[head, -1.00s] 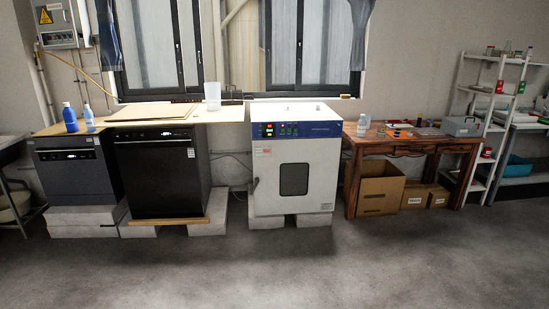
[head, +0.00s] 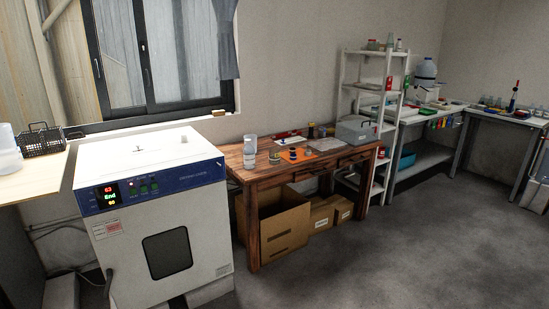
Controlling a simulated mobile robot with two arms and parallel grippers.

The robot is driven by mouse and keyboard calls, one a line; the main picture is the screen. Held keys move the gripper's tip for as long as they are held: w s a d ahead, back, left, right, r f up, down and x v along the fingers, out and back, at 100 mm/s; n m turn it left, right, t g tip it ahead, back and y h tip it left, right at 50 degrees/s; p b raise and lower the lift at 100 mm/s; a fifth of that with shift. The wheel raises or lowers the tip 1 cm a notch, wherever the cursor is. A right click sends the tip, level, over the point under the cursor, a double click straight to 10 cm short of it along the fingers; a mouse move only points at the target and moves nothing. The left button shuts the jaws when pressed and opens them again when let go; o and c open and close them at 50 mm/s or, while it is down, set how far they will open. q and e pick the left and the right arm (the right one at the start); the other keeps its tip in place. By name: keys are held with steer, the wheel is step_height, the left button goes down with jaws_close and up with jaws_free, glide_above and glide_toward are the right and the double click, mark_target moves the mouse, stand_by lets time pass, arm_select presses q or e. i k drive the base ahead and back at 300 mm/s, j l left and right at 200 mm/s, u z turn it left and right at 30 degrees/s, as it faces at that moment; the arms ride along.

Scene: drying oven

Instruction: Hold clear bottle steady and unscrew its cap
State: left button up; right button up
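A clear bottle (head: 250,152) stands upright at the left end of the brown wooden table (head: 262,178), in the middle of the head view. It has a pale label; its cap is too small to make out clearly. Neither of my grippers shows in the head view, and nothing touches the bottle.
A white and blue drying oven (head: 160,235) stands left of the table. Cardboard boxes (head: 283,236) sit under the table. A grey box (head: 357,130) and small items lie on it. A white shelf (head: 392,105) stands behind right. The floor (head: 370,265) in front is clear.

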mark_target(248, 152)
steer(key=i+l, duration=0.2)
steer(key=i, duration=0.7)
steer(key=i+l+z, duration=0.1)
steer(key=i, duration=0.8)
steer(key=l, duration=0.1)
